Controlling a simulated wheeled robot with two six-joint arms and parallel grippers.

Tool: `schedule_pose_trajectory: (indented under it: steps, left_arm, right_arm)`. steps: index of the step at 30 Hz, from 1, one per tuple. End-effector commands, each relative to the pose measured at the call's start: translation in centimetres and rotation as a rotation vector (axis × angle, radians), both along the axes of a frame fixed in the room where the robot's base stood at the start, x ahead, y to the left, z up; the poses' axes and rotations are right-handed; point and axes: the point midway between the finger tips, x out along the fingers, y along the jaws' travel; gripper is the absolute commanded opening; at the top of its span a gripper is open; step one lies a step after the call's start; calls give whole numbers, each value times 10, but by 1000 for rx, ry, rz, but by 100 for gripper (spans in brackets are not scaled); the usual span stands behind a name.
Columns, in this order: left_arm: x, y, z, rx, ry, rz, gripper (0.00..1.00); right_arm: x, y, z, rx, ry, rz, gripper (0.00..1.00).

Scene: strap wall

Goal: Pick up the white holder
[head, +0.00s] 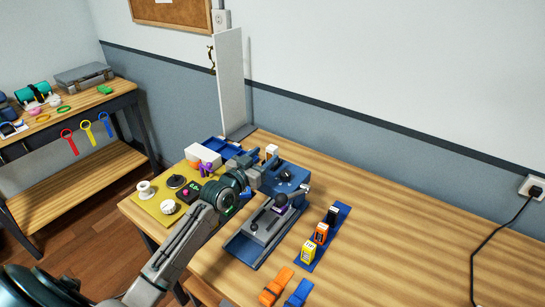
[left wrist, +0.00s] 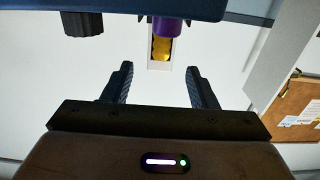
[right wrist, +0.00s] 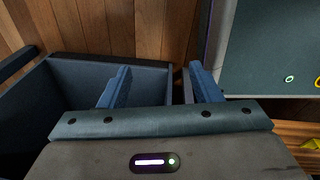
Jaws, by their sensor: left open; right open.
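A small white upright piece (head: 272,151), likely the white holder, stands behind a blue fixture on the table. In the left wrist view a narrow white piece (left wrist: 160,66) with an amber part in it shows beyond my fingers, under a purple cylinder (left wrist: 167,27); I cannot tell whether it is the same piece. My left gripper (head: 255,169) is beside the blue fixture (head: 288,180), its fingers partly hidden. In its own view the left gripper (left wrist: 160,82) is open with nothing between the fingers. My right gripper (right wrist: 160,85) is open and empty, outside the head view.
A grey vise-like device (head: 265,222) on a blue base is close to my left arm. A blue strip with small coloured boxes (head: 321,233) lies to its right. A yellow mat (head: 150,208) with round parts lies left.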

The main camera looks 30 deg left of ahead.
Motion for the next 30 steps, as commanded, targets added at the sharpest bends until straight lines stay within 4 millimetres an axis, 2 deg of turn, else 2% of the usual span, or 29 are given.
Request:
schedule_pose_trajectory:
  steps: [2,5,12,15,24,25,30]
  left_arm:
    - [9,-2,1,-2,-1,0,53]
    - [13,-3,1,-2,0,-1,53]
    - [45,-7,7,-4,1,-1,53]
    - [57,-8,4,-1,1,0,53]
    - [64,-10,2,0,1,-1,53]
    - [64,-10,2,1,1,-1,51]
    - [63,-10,2,1,1,-1,17]
  right_arm:
    - [-11,1,0,1,13,-1,58]
    - [-14,3,1,3,18,-1,58]
    - [8,10,17,11,-9,-3,58]
    - [10,11,16,12,-13,-3,58]
    - [5,7,16,7,-6,-2,58]
    - [5,6,15,6,-5,-2,58]
    - [2,4,16,4,-2,-1,58]
